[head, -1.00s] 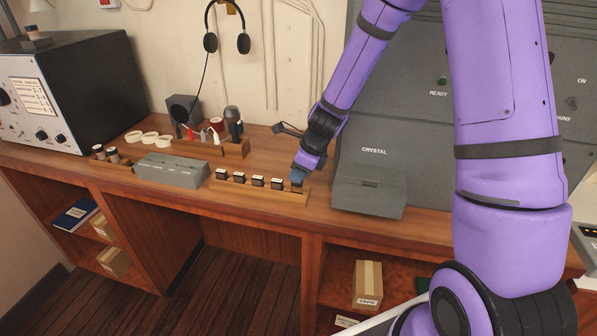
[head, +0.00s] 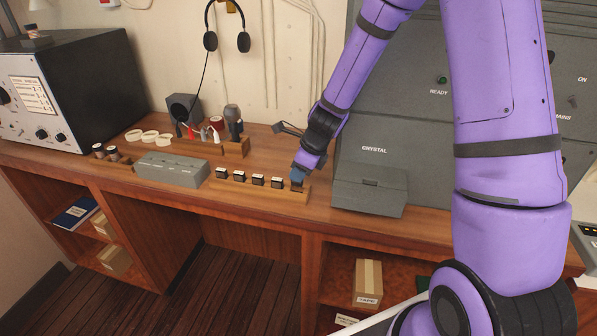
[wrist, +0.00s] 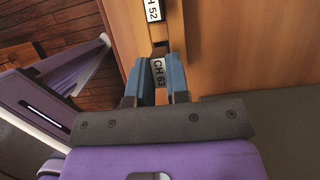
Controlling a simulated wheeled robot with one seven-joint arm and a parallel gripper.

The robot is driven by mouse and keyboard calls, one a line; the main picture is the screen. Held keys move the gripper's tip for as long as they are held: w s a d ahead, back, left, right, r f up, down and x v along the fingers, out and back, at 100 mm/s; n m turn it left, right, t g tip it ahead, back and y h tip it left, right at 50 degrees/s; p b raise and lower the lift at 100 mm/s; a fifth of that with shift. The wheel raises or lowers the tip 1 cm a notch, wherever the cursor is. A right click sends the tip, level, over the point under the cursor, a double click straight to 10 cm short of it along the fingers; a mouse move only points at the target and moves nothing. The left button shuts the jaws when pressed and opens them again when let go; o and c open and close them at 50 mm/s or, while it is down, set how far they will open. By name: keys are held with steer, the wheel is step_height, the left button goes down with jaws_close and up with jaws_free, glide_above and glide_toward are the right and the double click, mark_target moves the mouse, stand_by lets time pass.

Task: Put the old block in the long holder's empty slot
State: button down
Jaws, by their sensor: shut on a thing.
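The long holder (head: 258,193) is a narrow wooden strip near the counter's front edge, with several black, light-topped blocks (head: 257,181) standing in it. My gripper (head: 297,180) points down at the holder's right end. In the wrist view my gripper (wrist: 158,80) has its blue fingers shut on a block labelled CH 63 (wrist: 159,72). This block is in line with the holder, beside a block labelled CH 52 (wrist: 153,10). The fingers hide the held block's lower part, so I cannot tell how deep it sits in the slot.
A grey box (head: 370,190) beneath the CRYSTAL panel stands just right of my gripper. A grey slotted block (head: 172,170) lies left of the holder. A wooden rack (head: 236,148) with small tools stands behind. The counter's front edge is close to the holder.

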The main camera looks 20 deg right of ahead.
mark_target(298, 185)
steer(key=shift+f, duration=1.6)
stand_by(3.8)
steer(key=c, duration=1)
jaws_free()
steer(key=shift+r, duration=0.1)
